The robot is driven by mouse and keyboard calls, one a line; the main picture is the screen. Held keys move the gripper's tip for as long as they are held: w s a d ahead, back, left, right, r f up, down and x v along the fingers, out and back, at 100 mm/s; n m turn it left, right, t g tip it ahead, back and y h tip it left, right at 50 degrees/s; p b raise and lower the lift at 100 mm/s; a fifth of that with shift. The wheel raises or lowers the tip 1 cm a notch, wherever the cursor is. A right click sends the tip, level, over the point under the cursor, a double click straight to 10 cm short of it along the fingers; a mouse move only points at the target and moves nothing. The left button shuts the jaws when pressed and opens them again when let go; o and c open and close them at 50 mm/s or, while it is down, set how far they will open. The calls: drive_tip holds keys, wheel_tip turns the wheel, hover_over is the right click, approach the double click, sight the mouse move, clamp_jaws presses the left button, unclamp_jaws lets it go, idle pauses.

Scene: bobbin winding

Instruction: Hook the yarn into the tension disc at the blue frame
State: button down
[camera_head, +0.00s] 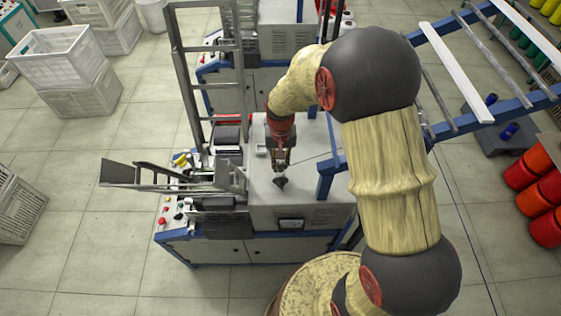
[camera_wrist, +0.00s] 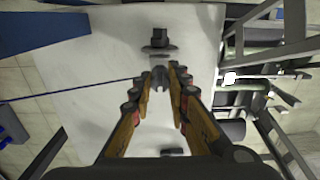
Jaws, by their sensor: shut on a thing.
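My gripper (camera_wrist: 161,80) is shut on the dark blue yarn (camera_wrist: 70,90), which runs taut from the left edge of the wrist view to the fingertips. In the head view my gripper (camera_head: 281,166) points down over the pale machine top (camera_head: 315,190). A small dark fitting, which looks like the tension disc (camera_wrist: 160,40), stands on the machine top just beyond the fingertips. It also shows in the head view (camera_head: 280,183). The yarn appears apart from it. The blue frame (camera_head: 325,178) stands right of my gripper. The exact grip on the yarn is too small to see.
Grey metal racks and guides (camera_head: 175,178) crowd the machine's left side, and also the right of the wrist view (camera_wrist: 265,85). Blue rails (camera_head: 480,110) extend to the upper right. White crates (camera_head: 65,65) stand at the left. The machine top around my gripper is mostly clear.

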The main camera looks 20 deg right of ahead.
drive_tip(key=shift+f+b, duration=0.55)
drive_tip(key=shift+f, duration=0.4)
drive_tip(key=shift+w+a, duration=0.1)
drive_tip(key=shift+a, duration=0.05)
drive_tip(key=shift+w+a+r, duration=0.1)
drive_tip(key=shift+w+a, duration=0.15)
drive_tip(key=shift+a, duration=0.5)
drive_tip(key=shift+w+a+r, duration=0.1)
drive_tip(key=shift+w+a, duration=0.1)
drive_tip(key=shift+a, duration=0.55)
drive_tip(key=shift+w+a, duration=0.25)
drive_tip(key=shift+a, duration=0.5)
drive_tip(key=shift+r, duration=0.1)
drive_tip(key=shift+w+a+r+p, duration=0.1)
drive_tip(key=shift+a+r+p, duration=0.15)
drive_tip(key=shift+r+p, duration=0.7)
drive_tip(key=shift+w+a+r+p, duration=0.1)
drive_tip(key=shift+a+r+p, duration=0.3)
drive_tip(key=shift+r, duration=0.95)
drive_tip(key=shift+d, duration=0.15)
